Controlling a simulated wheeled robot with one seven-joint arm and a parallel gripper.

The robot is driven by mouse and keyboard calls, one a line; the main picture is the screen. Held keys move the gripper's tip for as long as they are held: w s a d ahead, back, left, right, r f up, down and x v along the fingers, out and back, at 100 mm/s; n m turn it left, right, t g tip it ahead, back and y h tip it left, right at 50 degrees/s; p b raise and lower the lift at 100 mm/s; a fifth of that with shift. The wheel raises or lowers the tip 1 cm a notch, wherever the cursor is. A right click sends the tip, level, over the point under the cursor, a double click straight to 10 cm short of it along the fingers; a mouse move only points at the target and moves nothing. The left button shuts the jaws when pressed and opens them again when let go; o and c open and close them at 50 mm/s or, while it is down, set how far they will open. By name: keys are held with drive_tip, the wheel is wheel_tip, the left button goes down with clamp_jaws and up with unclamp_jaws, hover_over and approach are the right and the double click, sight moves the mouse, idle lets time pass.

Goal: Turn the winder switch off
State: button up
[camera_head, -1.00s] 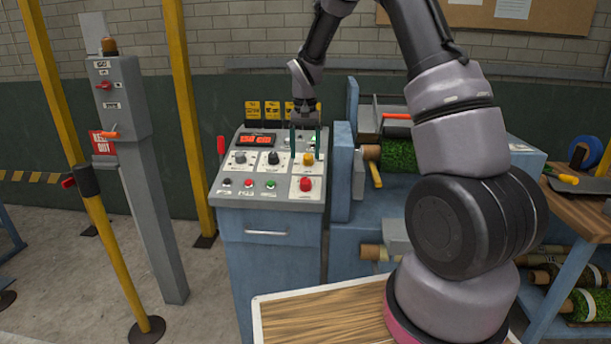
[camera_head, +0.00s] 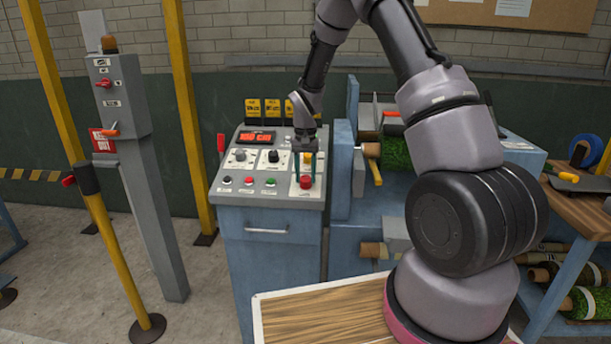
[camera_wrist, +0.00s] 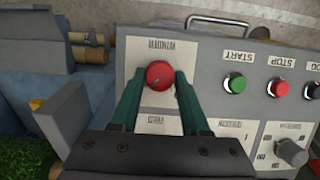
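The red knob (camera_head: 305,182) is at the front right of the sloped grey control panel (camera_head: 232,190). In the wrist view the red knob (camera_wrist: 159,74) sits on a white plate, with an upside-down label that seems to read WINDER beside it. My gripper (camera_head: 306,174) points down over it. In the wrist view my gripper (camera_wrist: 160,84) is open, one green finger on each side of the knob. I cannot tell whether the fingers touch it. The yellow knob behind is mostly hidden by my gripper.
A green button (camera_wrist: 236,83) and a red button (camera_wrist: 279,88) sit beside the plate. A grey dial (camera_head: 239,155) and a black dial (camera_head: 273,156) are further left. A turf roll (camera_head: 397,154) on the blue machine stands to the right.

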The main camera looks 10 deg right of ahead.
clamp_jaws()
drive_tip(key=n, duration=0.2)
drive_tip(key=n+h, duration=0.1)
drive_tip(key=n, duration=0.1)
drive_tip(key=n+h, duration=0.1)
drive_tip(key=n, duration=0.1)
drive_tip(key=shift+a, duration=0.25)
drive_tip(key=n+h, duration=0.1)
drive_tip(key=n, duration=0.1)
drive_tip(key=n+h, duration=0.1)
drive_tip(key=n, duration=0.2)
drive_tip(key=shift+s+a+t, duration=0.1)
drive_tip(key=shift+a+t, duration=0.05)
drive_tip(key=shift+t, duration=0.25)
drive_tip(key=n, duration=0.3)
drive_tip(key=n+t+h, duration=0.1)
drive_tip(key=n, duration=0.2)
drive_tip(key=shift+s+f+t, duration=0.1)
drive_tip(key=shift+t, duration=0.2)
drive_tip(key=o, duration=0.7)
unclamp_jaws()
drive_tip(key=shift+o, duration=0.2)
